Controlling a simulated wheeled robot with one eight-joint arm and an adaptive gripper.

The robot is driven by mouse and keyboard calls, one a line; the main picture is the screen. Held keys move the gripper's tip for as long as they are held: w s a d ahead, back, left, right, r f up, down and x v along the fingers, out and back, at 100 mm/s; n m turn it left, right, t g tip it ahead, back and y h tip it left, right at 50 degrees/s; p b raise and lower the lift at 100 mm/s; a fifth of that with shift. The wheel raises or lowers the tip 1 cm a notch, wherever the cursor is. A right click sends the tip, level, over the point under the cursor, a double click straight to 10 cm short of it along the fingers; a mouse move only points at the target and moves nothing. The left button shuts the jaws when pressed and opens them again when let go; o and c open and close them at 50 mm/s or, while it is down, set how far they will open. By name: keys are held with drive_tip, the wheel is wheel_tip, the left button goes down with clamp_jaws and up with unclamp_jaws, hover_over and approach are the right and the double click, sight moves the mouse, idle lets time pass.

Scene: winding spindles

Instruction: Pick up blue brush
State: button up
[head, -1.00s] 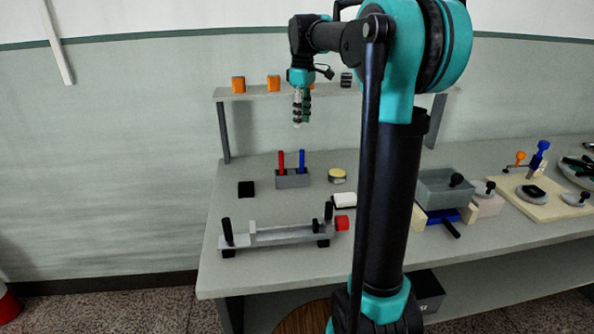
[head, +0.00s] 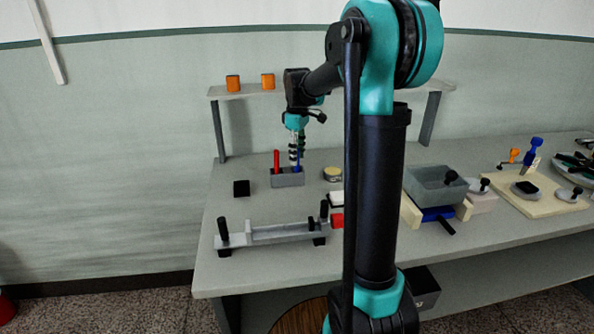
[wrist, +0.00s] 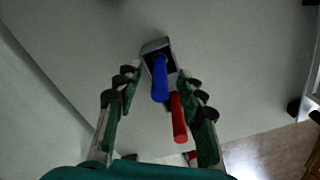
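The blue brush (wrist: 160,80) stands in a small grey holder (head: 287,179) on the workbench, beside a red brush (head: 277,161). The red brush also shows in the wrist view (wrist: 178,118). My gripper (head: 297,155) points down at the holder's right side, over the blue brush, and partly hides it in the head view. In the wrist view my gripper (wrist: 160,76) is open, with a finger on each side of the blue brush. Gaps show between the fingers and the brush. The red brush's handle also lies between the fingers. The brush's lower end is hidden inside the holder.
A black block (head: 241,188) lies to the left and a round yellowish tin (head: 332,174) to the right. A grey winding fixture (head: 270,235) is in front. A grey tray (head: 436,185) stands farther right.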

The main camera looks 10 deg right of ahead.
drive_tip(key=shift+f, duration=0.4)
clamp_jaws()
drive_tip(key=shift+r, duration=0.15)
